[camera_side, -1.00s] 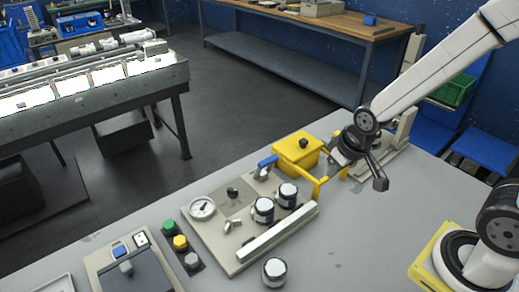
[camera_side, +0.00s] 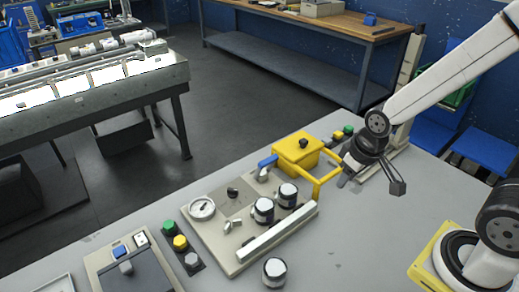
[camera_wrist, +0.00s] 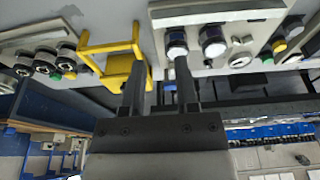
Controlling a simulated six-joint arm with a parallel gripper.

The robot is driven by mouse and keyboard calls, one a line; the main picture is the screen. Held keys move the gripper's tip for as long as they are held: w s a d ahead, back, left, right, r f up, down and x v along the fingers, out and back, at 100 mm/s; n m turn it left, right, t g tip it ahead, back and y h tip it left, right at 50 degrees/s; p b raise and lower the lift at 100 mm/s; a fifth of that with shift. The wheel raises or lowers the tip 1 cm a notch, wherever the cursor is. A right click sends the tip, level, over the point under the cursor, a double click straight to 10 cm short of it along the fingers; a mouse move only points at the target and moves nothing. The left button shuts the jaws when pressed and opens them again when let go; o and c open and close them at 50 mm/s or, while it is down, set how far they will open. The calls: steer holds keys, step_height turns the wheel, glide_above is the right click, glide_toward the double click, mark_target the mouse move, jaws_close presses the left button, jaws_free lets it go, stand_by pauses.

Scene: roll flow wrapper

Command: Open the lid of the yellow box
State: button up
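The yellow box (camera_side: 298,152) stands at the far end of the grey panel in the side view. Its lid looks shut, with a black knob (camera_side: 303,143) on top. In the wrist view the box (camera_wrist: 118,66) is left of my fingers, partly hidden behind one of them. My gripper (camera_side: 370,183) is to the right of the box, clear of it. In the wrist view my gripper (camera_wrist: 160,64) has its two fingers apart with nothing between them.
A yellow bar frame (camera_side: 325,182) stands between the box and my gripper. A blue-handled valve (camera_side: 266,163), dark jars with white lids (camera_side: 264,209) and a gauge (camera_side: 202,208) are on the panel.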

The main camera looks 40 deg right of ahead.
steer(key=o, duration=0.3)
steer(key=shift+w+d, duration=0.1)
steer(key=shift+w, duration=0.2)
steer(key=shift+o, duration=0.2)
steer(key=w+d, duration=0.2)
steer(key=w, duration=0.4)
steer(key=w+d+g, duration=0.1)
steer(key=w+d, duration=0.1)
steer(key=w, duration=0.5)
steer(key=shift+w+d+r, duration=0.25)
steer(key=shift+w+d, duration=0.05)
steer(key=shift+d, duration=0.1)
steer(key=g, duration=0.1)
glide_toward(304, 140)
steer(key=shift+s+a+f, duration=0.1)
steer(key=shift+a+f, duration=0.35)
steer(key=shift+w+d+f+g, duration=0.15)
steer(key=shift+w+d+g, duration=0.15)
steer(key=shift+w+d, duration=0.15)
steer(key=shift+f, duration=0.2)
steer(key=shift+f, duration=3.75)
